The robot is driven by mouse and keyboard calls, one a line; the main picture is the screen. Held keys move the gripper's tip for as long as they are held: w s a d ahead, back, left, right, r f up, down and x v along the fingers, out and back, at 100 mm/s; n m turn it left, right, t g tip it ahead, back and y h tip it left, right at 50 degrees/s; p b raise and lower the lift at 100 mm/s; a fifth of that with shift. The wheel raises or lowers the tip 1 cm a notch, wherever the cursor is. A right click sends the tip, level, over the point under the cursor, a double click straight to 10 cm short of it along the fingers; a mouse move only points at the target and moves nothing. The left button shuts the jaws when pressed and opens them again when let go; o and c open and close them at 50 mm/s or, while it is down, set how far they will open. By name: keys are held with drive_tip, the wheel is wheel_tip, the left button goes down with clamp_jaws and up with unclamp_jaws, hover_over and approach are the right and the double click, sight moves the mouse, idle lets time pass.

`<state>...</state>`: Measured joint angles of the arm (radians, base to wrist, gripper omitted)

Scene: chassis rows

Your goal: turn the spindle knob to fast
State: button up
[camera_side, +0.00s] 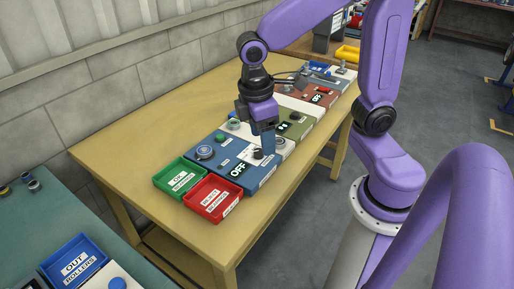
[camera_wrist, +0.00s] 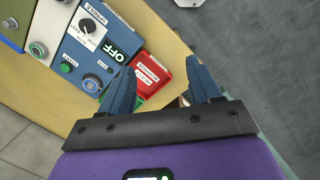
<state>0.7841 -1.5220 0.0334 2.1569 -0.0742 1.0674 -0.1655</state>
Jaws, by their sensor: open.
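The spindle knob (camera_wrist: 88,25) is a dark round knob on a white plate, set in a blue panel (camera_wrist: 74,48). The knob also shows in the side view (camera_side: 258,154), just left of my fingers. Its pointer setting is too small to read surely. The display (camera_wrist: 115,50) beside it reads OFF, also in the side view (camera_side: 238,169). My gripper (camera_wrist: 162,68) is open and empty. In the wrist view the knob is up and left of the fingers, outside the gap between them. My gripper in the side view (camera_side: 267,148) hangs over the panel's front side.
A red tray (camera_wrist: 151,66) and a green tray (camera_side: 181,177) sit at the panel's near end. A green button (camera_wrist: 67,68) and a large blue-topped control (camera_wrist: 91,83) share the panel. More panels run along the yellow table (camera_side: 125,144). Its front strip is clear.

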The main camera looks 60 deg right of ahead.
drive_tip(key=w+d+f+m+g, duration=0.1)
drive_tip(key=w+d, duration=0.3)
drive_tip(key=w, duration=0.5)
drive_tip(key=m+g+h, duration=0.1)
drive_tip(key=m+g, duration=0.1)
approach(259, 151)
drive_tip(key=x, duration=0.8)
drive_tip(key=shift+f, duration=0.25)
drive_tip(key=c, duration=1)
